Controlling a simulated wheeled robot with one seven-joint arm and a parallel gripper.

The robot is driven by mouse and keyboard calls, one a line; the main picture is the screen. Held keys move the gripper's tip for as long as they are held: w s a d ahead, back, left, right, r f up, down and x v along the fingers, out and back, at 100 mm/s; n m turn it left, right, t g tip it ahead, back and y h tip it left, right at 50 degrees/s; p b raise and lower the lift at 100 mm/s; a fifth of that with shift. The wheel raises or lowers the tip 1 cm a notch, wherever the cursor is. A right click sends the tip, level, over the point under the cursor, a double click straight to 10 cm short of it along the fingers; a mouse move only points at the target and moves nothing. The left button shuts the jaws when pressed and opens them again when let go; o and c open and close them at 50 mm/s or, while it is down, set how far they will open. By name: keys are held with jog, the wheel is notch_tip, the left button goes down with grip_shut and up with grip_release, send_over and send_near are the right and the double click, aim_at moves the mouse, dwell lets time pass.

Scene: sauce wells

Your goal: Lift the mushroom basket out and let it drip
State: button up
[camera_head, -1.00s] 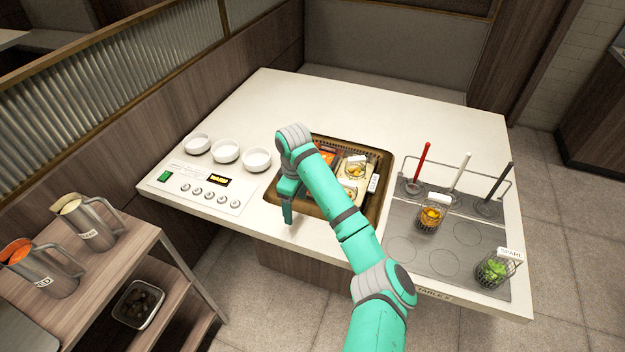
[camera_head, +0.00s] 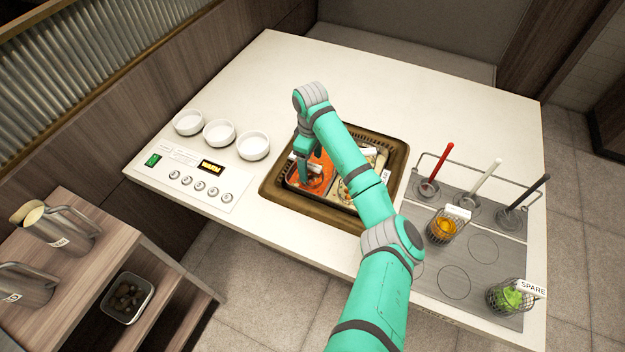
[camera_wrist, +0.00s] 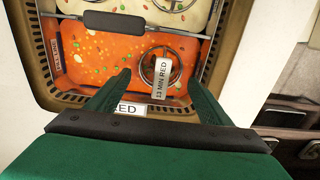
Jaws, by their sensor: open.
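A round wire basket (camera_wrist: 146,66) sits in the orange-red broth (camera_wrist: 90,62) of the sunken pot. A white tag (camera_wrist: 161,82) on it seems to read "13 MIN RED". I cannot tell whether it holds mushrooms. My gripper (camera_wrist: 159,76) is open above this basket, its fingers to either side of the tag in the wrist view, with nothing gripped. In the head view my gripper (camera_head: 304,172) points down over the red well. Part of another basket (camera_wrist: 172,5) shows in the pale broth (camera_wrist: 113,8); my arm hides much of that well in the head view.
A brown rim (camera_head: 268,197) surrounds the pot. To the right are a basket of orange food (camera_head: 443,231), a "SPARE" basket of greens (camera_head: 508,298) and several upright handled tools. Three white bowls (camera_head: 220,132) stand left, beside a button panel (camera_head: 197,181). The rear counter is clear.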

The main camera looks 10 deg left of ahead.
aim_at(312, 175)
jog(key=shift+s+d+f, duration=0.1)
jog(key=shift+d+f, duration=0.05)
jog(key=shift+f, duration=3.2)
jog(key=c, duration=0.9)
